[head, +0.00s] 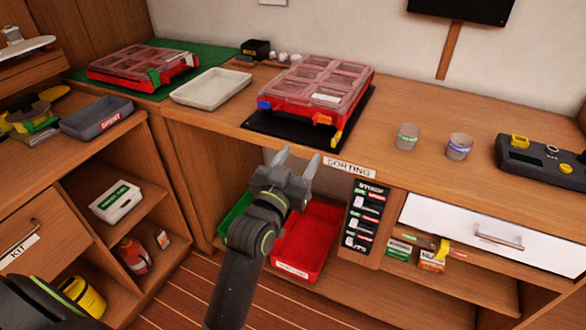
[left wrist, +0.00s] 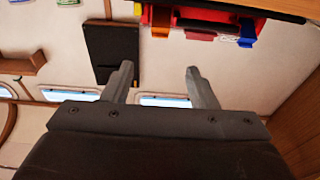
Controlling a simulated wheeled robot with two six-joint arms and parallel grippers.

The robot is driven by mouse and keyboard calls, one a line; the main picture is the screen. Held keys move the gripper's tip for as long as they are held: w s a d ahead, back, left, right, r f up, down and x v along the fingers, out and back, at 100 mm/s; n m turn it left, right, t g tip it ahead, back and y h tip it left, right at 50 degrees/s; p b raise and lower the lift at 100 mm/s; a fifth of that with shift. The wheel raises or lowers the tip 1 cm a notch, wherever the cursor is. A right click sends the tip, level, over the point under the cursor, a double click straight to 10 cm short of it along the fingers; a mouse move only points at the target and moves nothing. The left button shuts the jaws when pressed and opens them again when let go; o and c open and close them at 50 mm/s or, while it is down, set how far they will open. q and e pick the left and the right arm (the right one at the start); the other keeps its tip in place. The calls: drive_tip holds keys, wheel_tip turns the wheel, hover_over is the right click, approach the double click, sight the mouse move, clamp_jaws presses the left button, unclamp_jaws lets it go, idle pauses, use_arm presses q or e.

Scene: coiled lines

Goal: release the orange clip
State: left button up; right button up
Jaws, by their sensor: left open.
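A red case (head: 312,92) with a clear compartment lid sits on a black mat (head: 262,130) on the counter. The orange clip (head: 323,119) is on its front side, right of the blue clip (head: 264,104). A yellow clip (head: 336,138) is at the right front corner. My left gripper (head: 298,156) is open and empty, in front of the counter and below the case, apart from the clip. In the left wrist view, which looks upside down, the orange clip (left wrist: 163,18) is at the top, beyond my open fingers (left wrist: 160,70). My right gripper is not seen.
A second red case (head: 140,66) lies on a green mat, beside an empty pale tray (head: 210,88). Two small cups (head: 407,136) stand at right. The counter front edge is close above my gripper. A red bin (head: 310,236) sits below.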

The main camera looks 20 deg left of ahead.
use_arm(q)
drive_tip(key=shift+s+f, duration=0.15)
drive_tip(key=shift+s, duration=1)
